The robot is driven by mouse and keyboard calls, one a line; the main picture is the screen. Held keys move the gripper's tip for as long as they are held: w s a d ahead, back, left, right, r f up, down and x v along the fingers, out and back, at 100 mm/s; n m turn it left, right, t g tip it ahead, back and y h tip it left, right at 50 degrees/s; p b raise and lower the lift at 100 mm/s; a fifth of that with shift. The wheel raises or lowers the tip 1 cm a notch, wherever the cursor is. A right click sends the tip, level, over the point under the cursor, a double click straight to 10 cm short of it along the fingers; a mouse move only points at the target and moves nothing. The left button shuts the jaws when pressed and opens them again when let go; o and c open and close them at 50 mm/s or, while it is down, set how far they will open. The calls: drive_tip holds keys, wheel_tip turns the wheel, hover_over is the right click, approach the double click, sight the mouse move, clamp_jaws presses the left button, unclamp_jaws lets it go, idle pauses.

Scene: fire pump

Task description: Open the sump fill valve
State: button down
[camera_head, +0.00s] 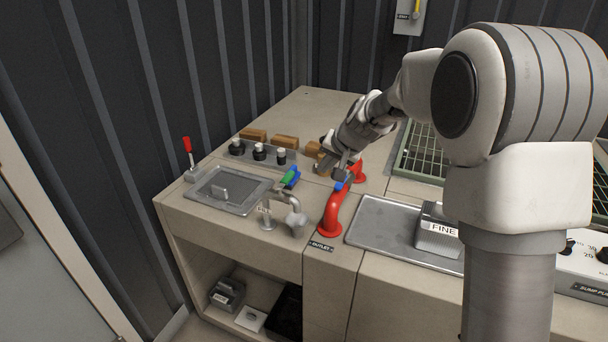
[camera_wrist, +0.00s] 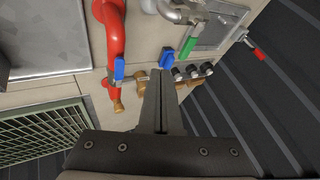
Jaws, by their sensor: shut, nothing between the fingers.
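No label that I can read marks the sump fill valve, so I cannot tell which lever it is. A blue lever (camera_wrist: 119,70) sits on the red pipe (camera_wrist: 112,32); in the head view this pipe (camera_head: 333,215) arches over the counter. A second blue lever (camera_wrist: 167,58) lies beside a green lever (camera_wrist: 187,44) near the metal spout (camera_head: 287,195). My gripper (camera_wrist: 161,73) is shut and empty. In the head view my wrist partly hides the far pipework.
A metal cup (camera_head: 296,222) is by the spout. A grey tray (camera_head: 388,225) holds a block marked FINE (camera_head: 437,238). A green grate (camera_head: 424,154) lies behind.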

sight(286, 181)
drive_tip(key=w+a+f, duration=0.6)
drive_tip(key=a+f, duration=0.1)
drive_tip(key=f, duration=0.1)
drive_tip(key=shift+w+p, duration=0.25)
drive_tip(key=shift+p, duration=0.15)
